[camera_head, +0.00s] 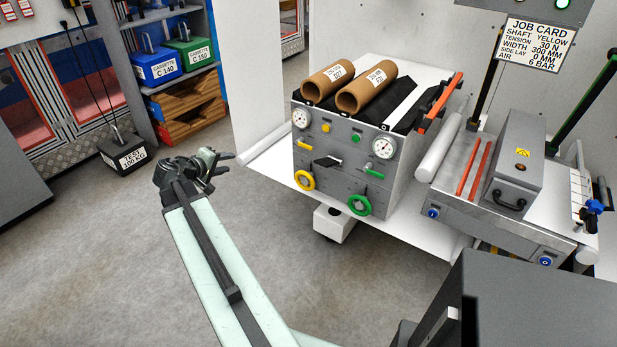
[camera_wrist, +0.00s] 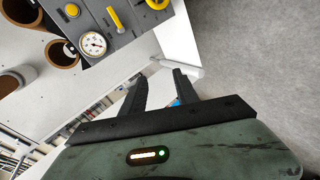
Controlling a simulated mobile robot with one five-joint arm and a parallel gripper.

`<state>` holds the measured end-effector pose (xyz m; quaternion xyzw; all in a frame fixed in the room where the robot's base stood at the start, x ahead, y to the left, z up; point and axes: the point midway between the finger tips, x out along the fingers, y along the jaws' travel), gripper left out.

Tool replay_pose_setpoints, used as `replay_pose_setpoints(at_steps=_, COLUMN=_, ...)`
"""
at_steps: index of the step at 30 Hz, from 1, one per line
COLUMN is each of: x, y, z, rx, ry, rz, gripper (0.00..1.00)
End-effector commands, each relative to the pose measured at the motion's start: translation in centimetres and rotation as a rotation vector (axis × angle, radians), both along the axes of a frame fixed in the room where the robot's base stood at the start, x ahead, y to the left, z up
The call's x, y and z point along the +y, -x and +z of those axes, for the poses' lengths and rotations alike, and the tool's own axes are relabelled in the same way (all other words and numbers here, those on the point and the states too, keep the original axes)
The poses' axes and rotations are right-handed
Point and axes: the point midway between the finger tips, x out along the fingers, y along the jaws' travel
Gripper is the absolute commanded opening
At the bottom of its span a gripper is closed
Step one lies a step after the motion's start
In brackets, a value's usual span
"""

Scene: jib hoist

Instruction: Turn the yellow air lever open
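The yellow air lever (camera_head: 299,148) is a small handle on the front of the grey control box (camera_head: 340,150), below the left gauge and above the yellow handwheel (camera_head: 305,180). In the wrist view the yellow lever (camera_wrist: 115,18) shows at the top, beside a gauge (camera_wrist: 92,43). My gripper (camera_head: 225,156) is in the air to the left of the box, apart from the lever. In the wrist view its two dark fingers (camera_wrist: 160,80) are spread with nothing held between them.
A green lever (camera_head: 374,174), a green handwheel (camera_head: 359,205) and a black handle (camera_head: 327,162) share the panel. Two brown cardboard tubes (camera_head: 360,90) lie on top. A black test weight (camera_head: 122,152) stands on the left floor. The floor before the box is clear.

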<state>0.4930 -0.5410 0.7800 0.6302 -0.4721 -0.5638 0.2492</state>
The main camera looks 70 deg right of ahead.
Motion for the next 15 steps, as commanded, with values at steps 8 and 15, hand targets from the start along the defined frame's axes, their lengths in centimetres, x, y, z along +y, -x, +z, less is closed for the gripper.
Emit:
replay_pose_setpoints(at_steps=8, x=-14.6, y=12.5, z=-7.0, rx=0.232, ry=0.339, rz=-0.080, gripper=0.36)
replay_pose_setpoints(at_steps=15, x=-18.1, y=17.0, z=-6.9, rx=0.349, ry=0.434, rz=-0.091, gripper=0.36)
